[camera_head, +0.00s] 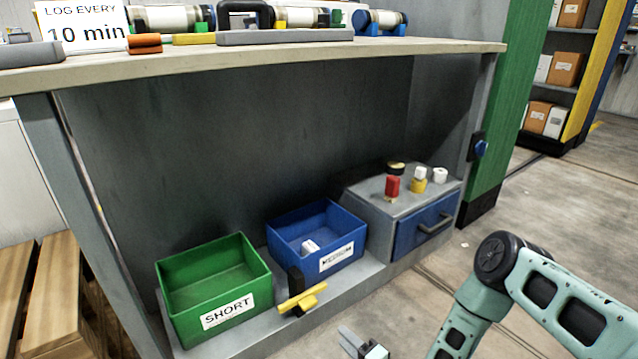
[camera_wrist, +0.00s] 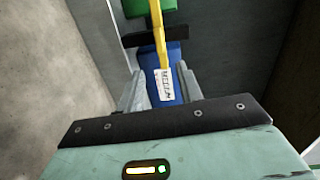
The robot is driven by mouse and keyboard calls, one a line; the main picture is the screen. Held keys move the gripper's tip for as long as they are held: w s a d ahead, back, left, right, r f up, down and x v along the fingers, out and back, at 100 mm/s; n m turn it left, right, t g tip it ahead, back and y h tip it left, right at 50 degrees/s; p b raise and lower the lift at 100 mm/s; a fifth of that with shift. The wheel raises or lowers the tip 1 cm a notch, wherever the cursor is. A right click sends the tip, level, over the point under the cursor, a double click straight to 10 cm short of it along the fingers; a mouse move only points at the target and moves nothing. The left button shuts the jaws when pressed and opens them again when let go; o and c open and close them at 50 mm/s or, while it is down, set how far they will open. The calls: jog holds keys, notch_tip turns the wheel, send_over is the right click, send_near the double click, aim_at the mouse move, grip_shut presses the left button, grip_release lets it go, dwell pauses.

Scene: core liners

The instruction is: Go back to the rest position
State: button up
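My gripper (camera_head: 352,340) is low at the bottom of the head view, in front of the shelf unit, and my arm reaches it from the right. In the wrist view my gripper (camera_wrist: 160,85) has its two fingers apart with nothing held between them. The blue bin (camera_head: 283,240) labelled MEDIUM lies beyond the fingers and also shows in the wrist view (camera_wrist: 148,62). A white piece (camera_head: 310,247) lies in that bin.
A green bin (camera_head: 190,298) labelled SHORT stands on the low shelf, left of the blue bin. A yellow-and-black piece (camera_head: 302,298) stands by the shelf's front edge. A grey drawer box (camera_head: 375,217) carries small red, yellow and white items. The workbench top (camera_head: 400,48) overhangs. Right floor is clear.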

jog(key=w+a+r+n+g+p, duration=0.1)
jog(key=w+a+r+n+g, duration=0.1)
jog(key=a+r+n+g, duration=0.3)
jog(key=w+r+n+g+p, duration=0.1)
jog(key=r+n, duration=0.2)
jog(key=r, duration=0.4)
jog(key=s+r+n+g+h+p, duration=0.2)
jog(key=s+r+n+g+h, duration=0.15)
jog(key=r, duration=0.75)
jog(key=s+d+r+n+g+h+p, duration=0.1)
jog(key=s+d+r+n+g+h, duration=0.15)
jog(key=s+d+r, duration=0.65)
jog(key=s+d+r+n+g+h+p, duration=0.2)
jog(key=s+r+n+h, duration=0.15)
jog(key=s+r, duration=1.05)
notch_tip(320, 180, up, 35)
jog(key=s+p, duration=0.2)
jog(key=p, duration=3.5)
jog(key=shift+s+p, duration=0.25)
jog(key=shift+p, duration=0.15)
